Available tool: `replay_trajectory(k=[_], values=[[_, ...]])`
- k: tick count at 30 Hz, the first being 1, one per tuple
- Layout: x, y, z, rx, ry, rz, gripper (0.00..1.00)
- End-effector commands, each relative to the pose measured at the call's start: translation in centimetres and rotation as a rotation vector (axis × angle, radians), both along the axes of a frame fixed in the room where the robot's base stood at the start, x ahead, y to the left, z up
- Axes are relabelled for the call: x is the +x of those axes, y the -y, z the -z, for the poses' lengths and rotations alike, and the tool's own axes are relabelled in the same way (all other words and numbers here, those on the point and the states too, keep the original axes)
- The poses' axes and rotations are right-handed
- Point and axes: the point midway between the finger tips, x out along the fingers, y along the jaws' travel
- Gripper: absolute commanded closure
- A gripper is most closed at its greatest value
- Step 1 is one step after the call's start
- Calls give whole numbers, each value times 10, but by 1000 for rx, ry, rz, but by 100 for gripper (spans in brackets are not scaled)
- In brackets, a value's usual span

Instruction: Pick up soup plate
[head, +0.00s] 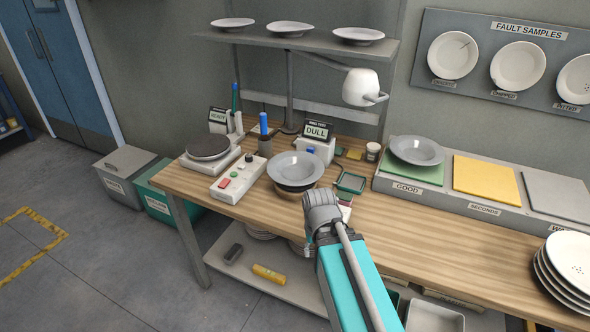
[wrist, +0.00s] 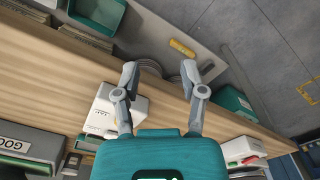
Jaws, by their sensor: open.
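A grey soup plate (head: 295,167) rests on a round wooden-looking stand on the bench in the head view. A similar grey plate (head: 416,150) sits on the green pad marked GOOD, so I cannot tell from looks alone which is meant. My gripper (head: 321,197) is just right of and in front of the plate on the stand, apparently apart from it. In the wrist view, my gripper (wrist: 160,70) has its two fingers spread with nothing held between them. Neither of these two plates is clearly visible in the wrist view.
A control box (head: 238,179) with buttons and a turntable (head: 209,148) stand left of the plate. A stack of white plates (head: 568,265) stands at the right. The bench front between has free room.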

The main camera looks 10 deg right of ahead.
Motion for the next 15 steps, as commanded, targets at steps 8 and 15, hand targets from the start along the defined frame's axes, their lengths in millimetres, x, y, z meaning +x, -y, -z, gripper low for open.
replay_trajectory(k=[8,15], values=[[0,0,0,0,0,0,46],[10,-1,5,-45,9,-19,46]])
